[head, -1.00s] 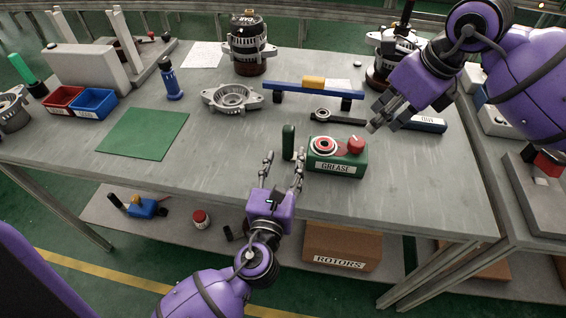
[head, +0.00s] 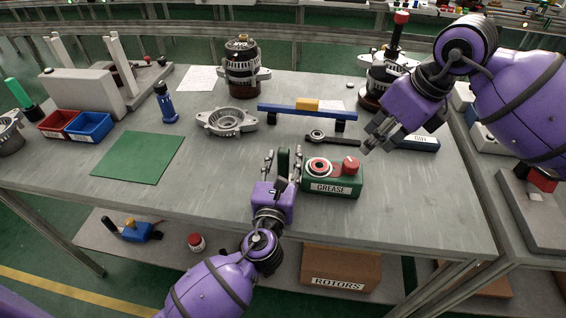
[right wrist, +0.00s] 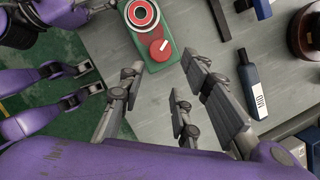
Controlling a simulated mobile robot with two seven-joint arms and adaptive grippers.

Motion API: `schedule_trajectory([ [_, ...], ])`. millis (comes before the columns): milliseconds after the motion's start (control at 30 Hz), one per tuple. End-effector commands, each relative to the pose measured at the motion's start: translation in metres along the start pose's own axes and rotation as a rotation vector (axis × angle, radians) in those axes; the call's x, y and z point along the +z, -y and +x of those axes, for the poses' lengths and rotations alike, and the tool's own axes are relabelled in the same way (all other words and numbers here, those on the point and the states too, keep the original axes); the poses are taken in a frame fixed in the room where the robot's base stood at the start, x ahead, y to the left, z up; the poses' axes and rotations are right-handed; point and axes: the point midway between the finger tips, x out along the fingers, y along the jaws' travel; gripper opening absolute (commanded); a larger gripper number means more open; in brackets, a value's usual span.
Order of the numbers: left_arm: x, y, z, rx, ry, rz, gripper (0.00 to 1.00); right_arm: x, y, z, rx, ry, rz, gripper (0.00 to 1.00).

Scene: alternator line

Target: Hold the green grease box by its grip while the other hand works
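The green grease box (head: 345,189), labelled GREASE, stands on the table with a red ringed opening and a red knob on top. Its upright dark green grip (head: 284,161) is at its left end. My left gripper (head: 283,155) is open, with one finger on each side of the grip and small gaps showing. My right gripper (head: 370,148) is open and empty, above the table to the right of the box. The right wrist view shows its spread fingers (right wrist: 162,66) and part of the grease box (right wrist: 176,50) beyond them.
A dark wrench-like tool (head: 333,138) and a blue rail (head: 300,110) lie behind the box. A blue labelled bottle (head: 424,143) lies close to my right gripper. A silver housing (head: 226,121) and green mat (head: 138,157) are to the left. Bare table lies in front.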

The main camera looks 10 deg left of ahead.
Motion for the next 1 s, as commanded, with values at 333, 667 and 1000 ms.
schedule_trajectory([
  [333, 0.0, 0.0, 0.0, 0.0, 0.0, 0.0, 0.0, 0.0, 0.0, 0.0, 0.0, 0.0, 0.0, 0.31],
  [667, 0.0, 0.0, 0.0, 0.0, 0.0, 0.0, 0.03, 0.0, 0.0, 0.0, 0.0, 0.0, 0.0, 0.31],
  [1000, 0.0, 0.0, -0.001, -0.001, 0.0, 0.0, 0.0, 0.059, -0.026, -0.013, -0.01, 0.027, -0.096, 0.41],
])
